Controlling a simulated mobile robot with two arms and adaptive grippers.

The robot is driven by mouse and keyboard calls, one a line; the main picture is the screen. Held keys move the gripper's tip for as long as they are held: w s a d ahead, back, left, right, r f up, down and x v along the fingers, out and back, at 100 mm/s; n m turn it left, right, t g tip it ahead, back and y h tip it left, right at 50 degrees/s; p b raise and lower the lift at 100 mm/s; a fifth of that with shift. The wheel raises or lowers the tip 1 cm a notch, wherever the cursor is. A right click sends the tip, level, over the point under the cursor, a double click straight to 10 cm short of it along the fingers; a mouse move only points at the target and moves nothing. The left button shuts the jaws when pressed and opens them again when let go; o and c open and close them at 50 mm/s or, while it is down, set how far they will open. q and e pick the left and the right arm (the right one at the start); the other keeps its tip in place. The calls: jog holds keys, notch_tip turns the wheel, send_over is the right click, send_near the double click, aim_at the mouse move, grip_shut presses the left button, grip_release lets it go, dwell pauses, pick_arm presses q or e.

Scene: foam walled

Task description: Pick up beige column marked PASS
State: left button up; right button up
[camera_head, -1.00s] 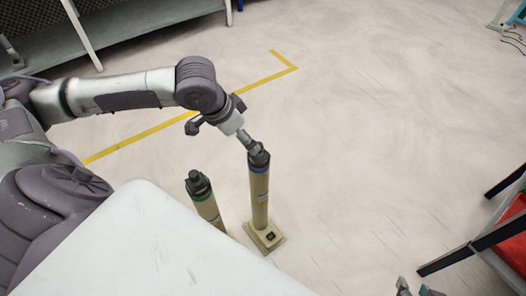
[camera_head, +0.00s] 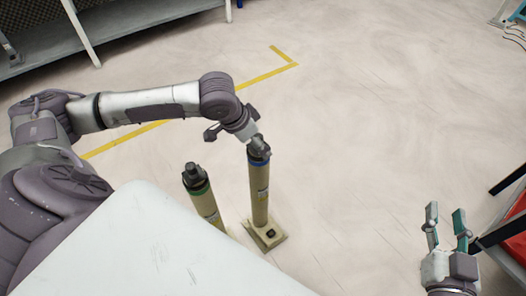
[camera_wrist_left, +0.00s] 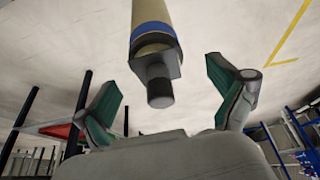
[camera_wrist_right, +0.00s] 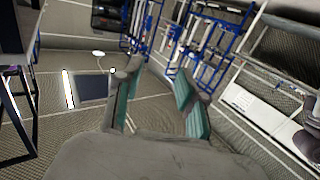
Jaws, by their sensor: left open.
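Two beige columns stand beyond the white surface. One has a blue band (camera_head: 259,190), a dark cap and a square beige base (camera_head: 267,236). The other has a green band (camera_head: 207,205); its lower part is hidden by the white surface. I cannot read a PASS mark on either. My left gripper (camera_head: 258,143) is at the top of the blue-banded column. In the left wrist view, that column (camera_wrist_left: 154,20) has its dark cap between the open fingers (camera_wrist_left: 168,85), apart from both. My right gripper (camera_head: 446,225) is open and empty at the lower right; its fingers also show in the right wrist view (camera_wrist_right: 155,85).
The white surface (camera_head: 150,250) fills the lower left, close to the columns. A dark-framed rack with a red bin (camera_head: 515,230) stands at the right edge. A grey bench (camera_head: 110,30) is at the back left. The floor between is clear, with a yellow line (camera_head: 265,78).

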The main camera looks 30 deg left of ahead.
pick_arm(q)
jog(key=b+x, duration=0.2)
jog(key=x, duration=0.2)
jog(key=shift+w+d+f, duration=0.1)
jog(key=shift+d+f, duration=0.1)
jog(key=shift+f, duration=0.15)
jog(key=c, duration=1.8)
jog(key=shift+w, duration=0.15)
grip_shut()
pick_arm(e)
notch_tip(320, 180, up, 10)
jog(key=s+t+y, duration=0.2)
jog(key=t, duration=0.5)
jog(key=shift+s+a, duration=0.25)
jog(key=shift+a, duration=0.2)
pick_arm(q)
jog(key=shift+r, duration=0.3)
pick_arm(e)
jog(key=shift+w, duration=0.1)
